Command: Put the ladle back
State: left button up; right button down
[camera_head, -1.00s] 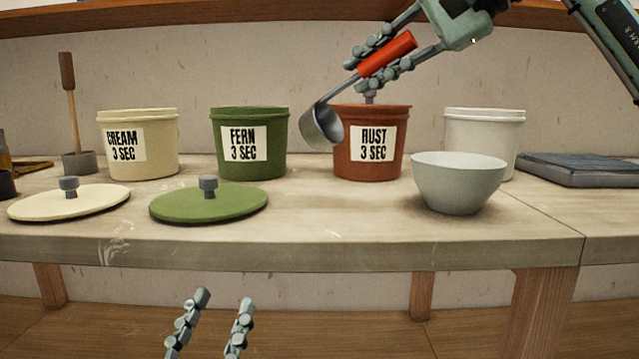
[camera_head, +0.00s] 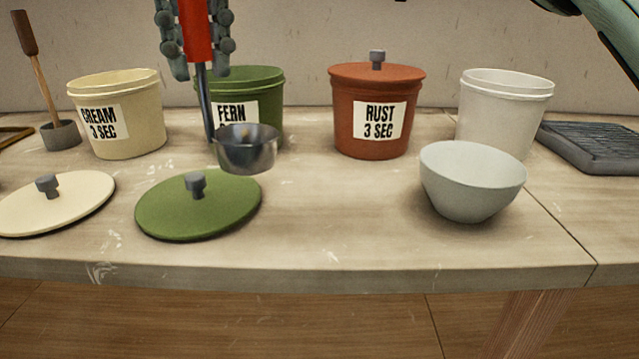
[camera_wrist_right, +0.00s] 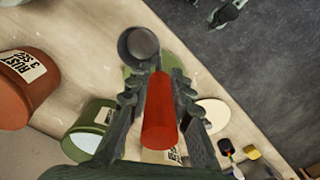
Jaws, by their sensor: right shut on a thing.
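The ladle has a red handle (camera_head: 197,35), a thin metal shaft and a round metal cup (camera_head: 248,150). My right gripper (camera_head: 198,50) is shut on the red handle. The ladle hangs cup-down above the table, in front of the green FERN pot (camera_head: 262,100) and above the green lid (camera_head: 225,212). The right wrist view also shows the red handle (camera_wrist_right: 160,110) between the fingers and the cup (camera_wrist_right: 138,45) beyond. My left gripper is outside the head view. A small part, seemingly of it (camera_wrist_right: 228,14), shows at the top of the right wrist view, too small to read.
The open cream pot (camera_head: 118,90) and cream lid (camera_head: 85,205) are at left, near a wooden-handled tool (camera_head: 42,85) in a grey holder (camera_head: 61,136). The lidded RUST pot (camera_head: 375,85), white pot (camera_head: 503,115) and pale bowl (camera_head: 472,180) are at right. The table centre is clear.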

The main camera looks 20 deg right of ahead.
jog(key=shift+s+a+r, duration=0.1)
jog(key=shift+r, duration=0.2)
jog(key=shift+h, duration=0.4)
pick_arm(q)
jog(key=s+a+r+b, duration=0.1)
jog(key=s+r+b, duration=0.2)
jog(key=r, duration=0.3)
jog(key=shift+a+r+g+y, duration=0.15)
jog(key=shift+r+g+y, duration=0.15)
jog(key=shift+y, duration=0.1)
pick_arm(e)
jog(key=w+d+f, duration=0.3)
jog(key=d+f, duration=0.8)
jog(key=shift+d, duration=0.15)
jog(key=shift+w, duration=0.1)
jog(key=c, duration=1.8)
grip_release()
jog(key=shift+f, duration=0.1)
jog(key=o, duration=0.4)
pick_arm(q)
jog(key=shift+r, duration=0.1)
pick_arm(e)
jog(key=shift+o, duration=0.2)
